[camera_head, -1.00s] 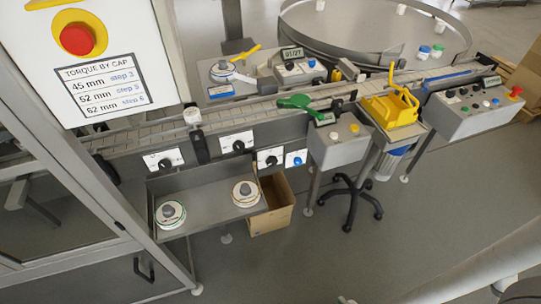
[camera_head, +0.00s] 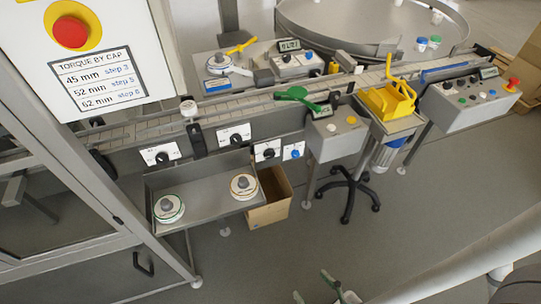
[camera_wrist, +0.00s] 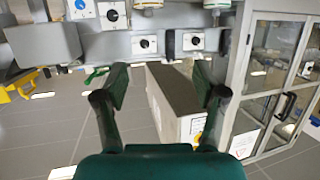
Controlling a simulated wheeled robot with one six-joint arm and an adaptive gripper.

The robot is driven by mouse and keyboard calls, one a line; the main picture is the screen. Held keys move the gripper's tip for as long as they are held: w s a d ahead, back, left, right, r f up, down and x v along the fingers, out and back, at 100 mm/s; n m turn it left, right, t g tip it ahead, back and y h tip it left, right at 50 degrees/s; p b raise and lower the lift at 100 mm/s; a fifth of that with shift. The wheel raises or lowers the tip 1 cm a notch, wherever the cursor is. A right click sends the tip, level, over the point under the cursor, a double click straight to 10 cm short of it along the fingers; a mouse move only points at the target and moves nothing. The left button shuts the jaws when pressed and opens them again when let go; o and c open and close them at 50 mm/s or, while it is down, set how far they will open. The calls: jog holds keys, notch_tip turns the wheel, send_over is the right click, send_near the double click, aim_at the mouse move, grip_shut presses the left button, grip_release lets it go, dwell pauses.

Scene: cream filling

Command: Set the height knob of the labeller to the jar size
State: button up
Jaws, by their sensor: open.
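My gripper (camera_wrist: 160,82) is open and empty, its two dark fingers apart in the wrist view. It is some way from the machine front. That front has a black knob on a white plate at left (camera_head: 162,158), another to its right (camera_head: 236,139), a third lower right (camera_head: 268,154) and a blue knob (camera_head: 294,151). Black knobs also show in the wrist view, one at left (camera_wrist: 145,43) and one at right (camera_wrist: 193,41). The plate print is too small to read, so I cannot tell which is the height knob. A white-capped jar (camera_head: 188,108) stands on the conveyor.
A metal tray (camera_head: 206,203) below the knobs holds two label reels. An open cardboard box (camera_head: 270,212) stands on the floor by it. A control box (camera_head: 335,138) and a yellow holder (camera_head: 388,102) stand at right. The floor in front is free.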

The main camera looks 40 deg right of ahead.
jog(key=w+d+f+m+h, duration=0.1)
jog(key=w+d+f, duration=0.3)
jog(key=w, duration=0.6)
jog(key=m+g+h, duration=0.2)
send_near(270, 155)
jog(key=x, duration=0.9)
jog(key=shift+w+d+f, duration=0.1)
jog(key=shift+w, duration=0.15)
jog(key=c, duration=1.1)
